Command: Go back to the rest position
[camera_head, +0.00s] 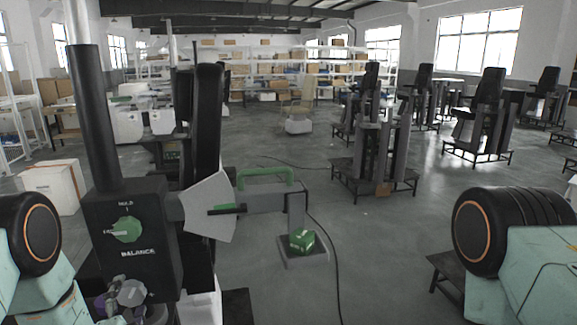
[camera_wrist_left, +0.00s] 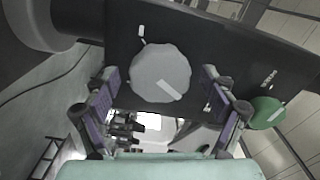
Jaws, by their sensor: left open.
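A black control box (camera_head: 128,240) marked BALANCE stands at the left in the head view, with a green knob (camera_head: 127,230) on its face. A grey many-sided knob (camera_wrist_left: 160,72) sits on the dark panel in the left wrist view, and the green knob (camera_wrist_left: 265,112) shows to its right. My left gripper (camera_head: 130,305) is low in front of the box, partly cut off by the bottom edge. Its purple-padded fingers are open, one on each side of the grey knob in the wrist view. I cannot tell whether they touch it. My right gripper is out of view.
A black cable lies on the floor. Dark column stands (camera_head: 375,150) stand further back.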

